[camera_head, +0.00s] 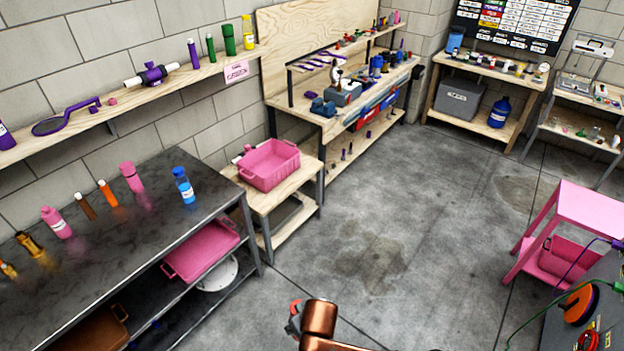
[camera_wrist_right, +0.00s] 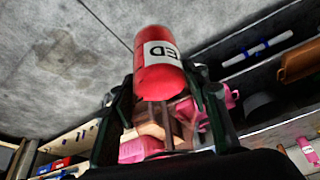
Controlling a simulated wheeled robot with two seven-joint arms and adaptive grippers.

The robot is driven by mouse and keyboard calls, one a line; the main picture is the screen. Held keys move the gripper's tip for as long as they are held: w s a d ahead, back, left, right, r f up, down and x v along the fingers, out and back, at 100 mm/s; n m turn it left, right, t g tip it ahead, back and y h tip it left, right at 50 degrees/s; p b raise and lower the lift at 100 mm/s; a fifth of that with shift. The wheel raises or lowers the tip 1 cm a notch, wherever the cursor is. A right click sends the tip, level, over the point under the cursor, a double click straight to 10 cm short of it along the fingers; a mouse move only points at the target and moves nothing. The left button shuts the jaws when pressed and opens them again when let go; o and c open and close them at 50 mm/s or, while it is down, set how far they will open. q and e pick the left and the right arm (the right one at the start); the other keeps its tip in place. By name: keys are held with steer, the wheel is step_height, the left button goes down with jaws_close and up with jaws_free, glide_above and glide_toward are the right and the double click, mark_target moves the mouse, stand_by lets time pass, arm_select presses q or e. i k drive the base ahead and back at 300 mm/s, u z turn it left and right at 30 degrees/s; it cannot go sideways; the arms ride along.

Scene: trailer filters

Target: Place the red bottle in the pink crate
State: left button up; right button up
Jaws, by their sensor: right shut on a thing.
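My right gripper (camera_wrist_right: 163,92) is shut on the red bottle (camera_wrist_right: 160,62), whose white label shows in the right wrist view. The bottle is held clear over the floor. In the head view my right arm enters at the bottom middle, and only a small part of the gripper (camera_head: 296,308) shows; the bottle is mostly hidden there. The pink crate (camera_head: 270,172) sits on a low wooden table at centre left, beyond the gripper. It looks empty from here. My left gripper is in neither view.
A dark metal table (camera_head: 130,225) at left holds several bottles, with another pink crate (camera_head: 203,250) on its lower shelf. A third pink crate (camera_head: 566,258) is under the pink table (camera_head: 580,208) at right. The grey floor (camera_head: 400,220) between is clear.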

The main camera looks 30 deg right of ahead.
mark_target(278, 166)
steer(key=z, duration=0.6)
steer(key=i, duration=0.7)
steer(key=z, duration=0.9)
steer(key=i, duration=1.5)
steer(key=u, duration=0.6)
steer(key=i, duration=1)
steer(key=u, duration=1.25)
steer(key=i, duration=0.35)
steer(key=u, duration=0.15)
